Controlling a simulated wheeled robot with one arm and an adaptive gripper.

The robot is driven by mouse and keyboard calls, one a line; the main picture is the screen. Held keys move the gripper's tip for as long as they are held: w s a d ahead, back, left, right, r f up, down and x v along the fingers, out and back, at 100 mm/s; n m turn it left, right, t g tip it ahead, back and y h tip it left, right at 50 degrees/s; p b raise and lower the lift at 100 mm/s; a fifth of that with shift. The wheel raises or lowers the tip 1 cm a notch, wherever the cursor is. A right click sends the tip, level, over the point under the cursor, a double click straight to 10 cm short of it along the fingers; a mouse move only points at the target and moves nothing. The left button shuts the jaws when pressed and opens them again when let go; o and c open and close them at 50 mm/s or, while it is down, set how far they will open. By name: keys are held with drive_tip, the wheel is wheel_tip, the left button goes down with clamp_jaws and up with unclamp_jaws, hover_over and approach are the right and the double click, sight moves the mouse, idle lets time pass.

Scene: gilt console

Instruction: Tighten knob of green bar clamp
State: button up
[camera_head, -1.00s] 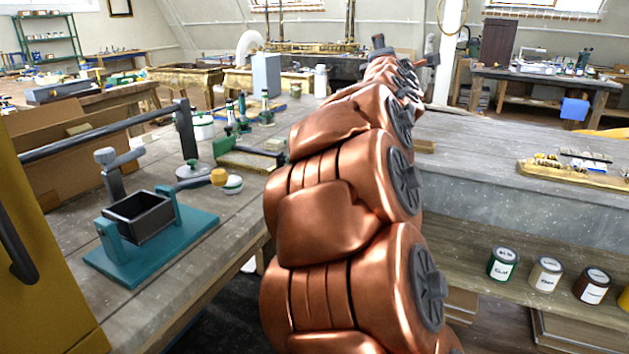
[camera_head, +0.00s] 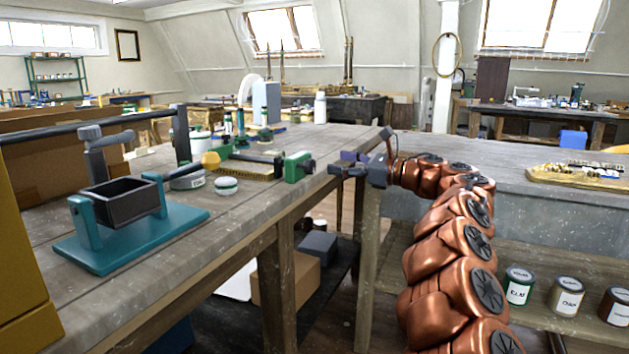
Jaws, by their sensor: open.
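The green bar clamp (camera_head: 298,167) lies on the left workbench near its right edge. Its dark bar runs left from the green end block, beside a tan piece. A small dark knob (camera_head: 311,164) seems to stick out on the right of that block; it is too small to see well. My gripper (camera_head: 338,164) is open and empty, just right of the knob, with its fingers pointing left toward it. A small gap shows between them in the picture; I cannot tell the true depth.
A teal stand with a dark box (camera_head: 130,235) stands at the bench's front left. Round tins (camera_head: 227,186) sit near the clamp. The grey counter (camera_head: 530,220) stands at right, with paint cans (camera_head: 518,286) on its shelf. A gap with a low shelf separates bench and counter.

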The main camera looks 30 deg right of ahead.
sight(313, 167)
drive_tip(key=shift+n+g+y, duration=0.3)
drive_tip(key=shift+n, duration=0.2)
drive_tip(key=shift+w+a+f, duration=0.3)
drive_tip(key=shift+w+a, duration=0.45)
drive_tip(key=shift+w, duration=0.2)
drive_tip(key=shift+w+a+f, duration=0.3)
drive_tip(key=shift+w+a, duration=0.45)
drive_tip(key=shift+w, duration=0.2)
drive_tip(key=shift+w+a+f, duration=0.3)
drive_tip(key=shift+w+a, duration=0.45)
drive_tip(key=shift+w, duration=0.2)
drive_tip(key=c, duration=1.1)
drive_tip(key=shift+c, duration=0.2)
